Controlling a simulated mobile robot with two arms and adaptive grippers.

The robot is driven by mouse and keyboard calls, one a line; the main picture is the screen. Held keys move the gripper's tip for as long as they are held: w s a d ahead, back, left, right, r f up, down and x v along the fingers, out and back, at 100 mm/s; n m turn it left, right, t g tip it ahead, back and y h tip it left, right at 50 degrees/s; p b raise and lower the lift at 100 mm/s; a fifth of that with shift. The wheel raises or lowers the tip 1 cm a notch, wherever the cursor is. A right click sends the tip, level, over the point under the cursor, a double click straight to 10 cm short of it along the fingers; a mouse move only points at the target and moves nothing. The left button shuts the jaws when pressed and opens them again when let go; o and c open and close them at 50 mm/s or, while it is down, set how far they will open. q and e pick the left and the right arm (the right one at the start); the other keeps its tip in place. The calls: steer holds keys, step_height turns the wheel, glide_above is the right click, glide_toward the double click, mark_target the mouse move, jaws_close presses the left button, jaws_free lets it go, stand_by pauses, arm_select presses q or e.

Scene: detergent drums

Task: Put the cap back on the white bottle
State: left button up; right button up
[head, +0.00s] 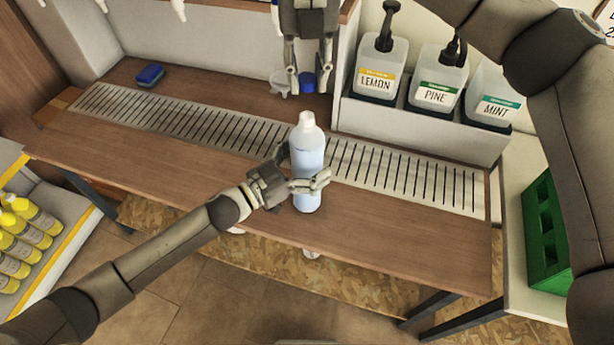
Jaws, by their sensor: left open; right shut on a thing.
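My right gripper (308,88) points down above and behind the bottle. It is shut on the blue cap (307,82), apart from the bottle's neck.
A slotted metal grate (220,128) runs along the counter (180,160). A blue sponge (151,74) lies back left. Pump bottles labelled LEMON (378,75), PINE (437,82) and MINT (492,100) stand back right. A green crate (545,235) is at right.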

arm_select(q)
steer(key=c, duration=1.5)
steer(key=shift+c, duration=0.2)
arm_select(e)
steer(key=shift+f, duration=2.5)
steer(key=shift+f, duration=0.85)
steer(key=shift+f, duration=0.55)
